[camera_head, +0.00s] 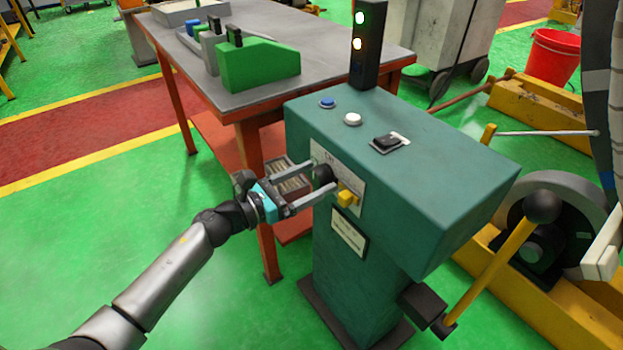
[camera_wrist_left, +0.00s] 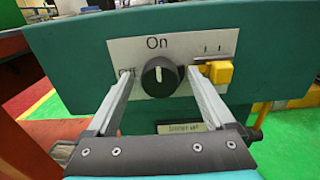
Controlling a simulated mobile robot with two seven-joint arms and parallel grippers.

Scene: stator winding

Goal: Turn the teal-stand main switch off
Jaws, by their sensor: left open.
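The teal stand (camera_head: 400,165) has a light plate on its front face with a black rotary knob (camera_head: 323,176), the main switch. In the left wrist view the knob (camera_wrist_left: 160,77) has its white mark pointing up toward the word "On". An "OFF" label to its left is partly hidden by a finger. My left gripper (camera_head: 321,178) is open, with one finger on each side of the knob; in the left wrist view its fingertips (camera_wrist_left: 163,72) show a gap to the knob. My right gripper is not in view.
A yellow part (camera_head: 347,195) juts out close beside my left gripper's right finger. The stand's top carries a blue button (camera_head: 327,103), a white button (camera_head: 353,119), a black rocker (camera_head: 387,141) and a lit signal tower (camera_head: 365,45). A workbench (camera_head: 260,100) stands behind left.

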